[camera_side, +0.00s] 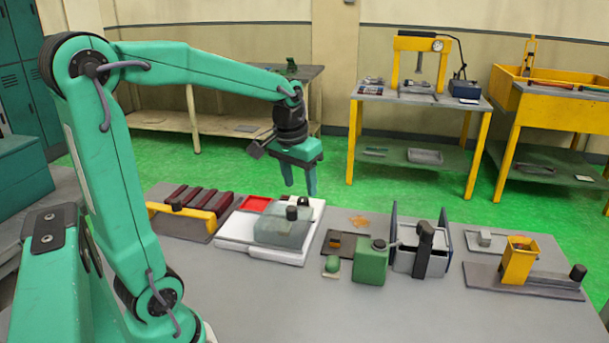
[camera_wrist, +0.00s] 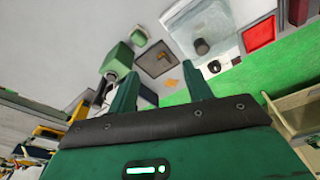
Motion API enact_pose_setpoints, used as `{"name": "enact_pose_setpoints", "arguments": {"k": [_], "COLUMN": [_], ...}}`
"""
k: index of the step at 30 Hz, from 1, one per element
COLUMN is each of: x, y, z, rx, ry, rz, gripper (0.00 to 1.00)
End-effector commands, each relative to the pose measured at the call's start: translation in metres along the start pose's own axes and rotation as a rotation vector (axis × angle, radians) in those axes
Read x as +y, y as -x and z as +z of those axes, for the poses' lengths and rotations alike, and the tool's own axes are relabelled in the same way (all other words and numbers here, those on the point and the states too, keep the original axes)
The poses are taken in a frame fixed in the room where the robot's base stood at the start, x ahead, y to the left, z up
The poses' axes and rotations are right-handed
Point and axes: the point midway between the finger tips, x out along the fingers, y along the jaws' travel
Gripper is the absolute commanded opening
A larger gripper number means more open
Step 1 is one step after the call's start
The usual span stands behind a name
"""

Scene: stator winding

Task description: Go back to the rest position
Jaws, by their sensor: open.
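My gripper (camera_side: 300,185) is open and empty. In the side view it hangs in the air above the back edge of the grey work table (camera_side: 290,320), fingers pointing down, over the white tray (camera_side: 240,231). In the wrist view its two green fingers (camera_wrist: 160,92) stand apart with nothing between them. A clear-lidded box (camera_side: 283,230) with a black knob sits on the tray below the gripper.
A green can (camera_side: 370,262) stands right of the tray, beside a rack with blue side plates (camera_side: 420,250). A yellow holder (camera_side: 517,262) is farther right. Dark red bars (camera_side: 205,198) lie at the left. The table front is clear. Benches (camera_side: 420,100) stand behind.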

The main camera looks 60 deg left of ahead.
Motion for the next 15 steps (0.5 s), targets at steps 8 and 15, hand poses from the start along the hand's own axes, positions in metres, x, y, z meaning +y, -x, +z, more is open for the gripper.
{"name": "enact_pose_setpoints", "arguments": {"k": [8, 15], "x": [0.032, 0.051], "y": [0.026, 0.038], "z": [0.045, 0.086], "rx": [0.101, 0.182], "ry": [-0.111, -0.201], "rz": [0.027, 0.057], "gripper": [0.5, 0.5]}}
